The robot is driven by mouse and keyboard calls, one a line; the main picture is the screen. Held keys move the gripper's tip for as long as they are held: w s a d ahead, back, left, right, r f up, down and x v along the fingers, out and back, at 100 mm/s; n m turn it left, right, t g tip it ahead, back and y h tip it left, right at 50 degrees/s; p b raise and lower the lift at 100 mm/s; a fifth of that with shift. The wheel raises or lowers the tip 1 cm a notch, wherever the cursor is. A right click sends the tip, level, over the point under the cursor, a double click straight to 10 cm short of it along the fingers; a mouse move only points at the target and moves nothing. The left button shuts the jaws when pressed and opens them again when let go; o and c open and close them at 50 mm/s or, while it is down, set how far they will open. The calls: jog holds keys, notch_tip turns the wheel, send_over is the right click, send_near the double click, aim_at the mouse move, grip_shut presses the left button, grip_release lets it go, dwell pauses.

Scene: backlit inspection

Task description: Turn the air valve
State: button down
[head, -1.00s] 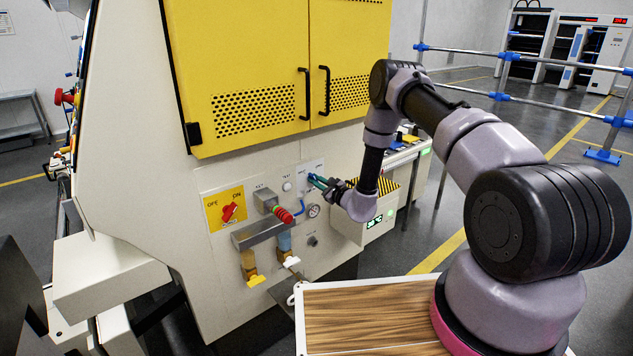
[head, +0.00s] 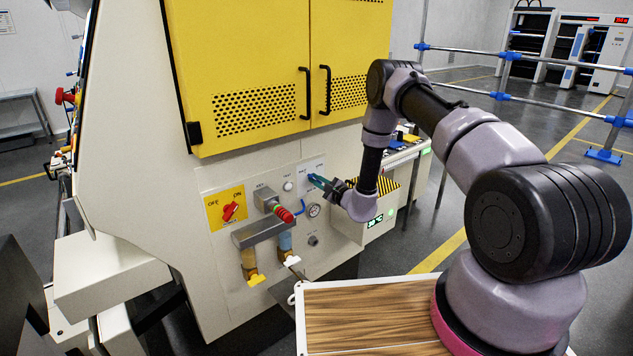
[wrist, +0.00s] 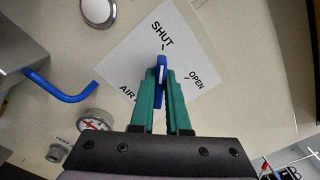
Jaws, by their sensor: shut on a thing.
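The air valve has a blue handle (wrist: 161,72) with a white line on it, in front of a white label plate (wrist: 130,62) on the machine panel. The plate reads SHUT above and OPEN to the right, and part of "AIR" shows at lower left. The handle's tip lies just below the SHUT mark. My gripper (wrist: 161,80) has teal fingers, one on each side of the handle, shut on it. In the head view my gripper (head: 318,181) reaches the panel from the right, and its fingers mostly hide the handle.
A pressure gauge (wrist: 94,124) and a blue hose (wrist: 62,90) are close at left. A red knob (head: 284,214) and a yellow OFF/ON switch plate (head: 226,207) are further left. A striped box (head: 377,212) stands right of the panel, near my arm.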

jog(key=c, duration=0.9)
grip_release()
jog(key=shift+s, duration=0.1)
jog(key=v, duration=1)
jog(key=shift+s+d, duration=0.25)
